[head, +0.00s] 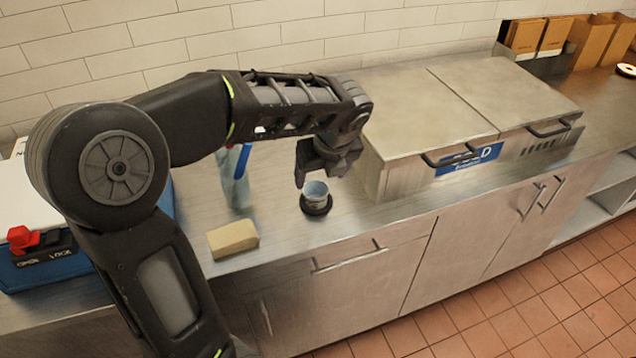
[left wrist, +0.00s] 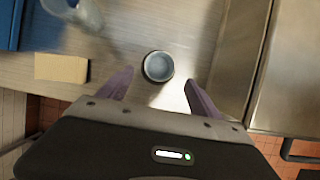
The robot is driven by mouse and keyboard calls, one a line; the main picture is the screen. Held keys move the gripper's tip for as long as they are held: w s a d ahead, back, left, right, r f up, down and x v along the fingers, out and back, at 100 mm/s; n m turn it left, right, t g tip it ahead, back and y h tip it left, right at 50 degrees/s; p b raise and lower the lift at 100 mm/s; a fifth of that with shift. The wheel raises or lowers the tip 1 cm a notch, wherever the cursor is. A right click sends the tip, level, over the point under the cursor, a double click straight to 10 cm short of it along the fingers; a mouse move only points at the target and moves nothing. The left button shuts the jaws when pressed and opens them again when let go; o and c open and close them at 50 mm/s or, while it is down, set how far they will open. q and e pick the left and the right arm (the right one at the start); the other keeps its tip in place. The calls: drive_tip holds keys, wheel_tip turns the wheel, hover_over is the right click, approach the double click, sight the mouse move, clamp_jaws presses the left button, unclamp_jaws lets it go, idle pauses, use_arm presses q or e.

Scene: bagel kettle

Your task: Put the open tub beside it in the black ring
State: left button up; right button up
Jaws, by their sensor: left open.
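The open tub (head: 316,189) is small, pale blue-grey and upright on the steel counter. Its base stands in the black ring (head: 317,209), which shows around the foot of the tub. In the left wrist view the tub (left wrist: 158,66) is seen from above, its open mouth framed by a dark rim. My left gripper (head: 323,174) is open and empty, just above and behind the tub. In the left wrist view its two fingers stand apart on either side of the tub, with clear gaps. My right gripper is not in view.
A tan block (head: 233,239) lies left of the tub near the counter's front edge. A blue box (head: 35,275) is at far left. A steel lidded unit (head: 430,120) stands close on the right.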

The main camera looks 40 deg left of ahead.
use_arm(q)
drive_tip(key=v, duration=0.5)
drive_tip(key=shift+c, duration=0.3)
idle(1.3)
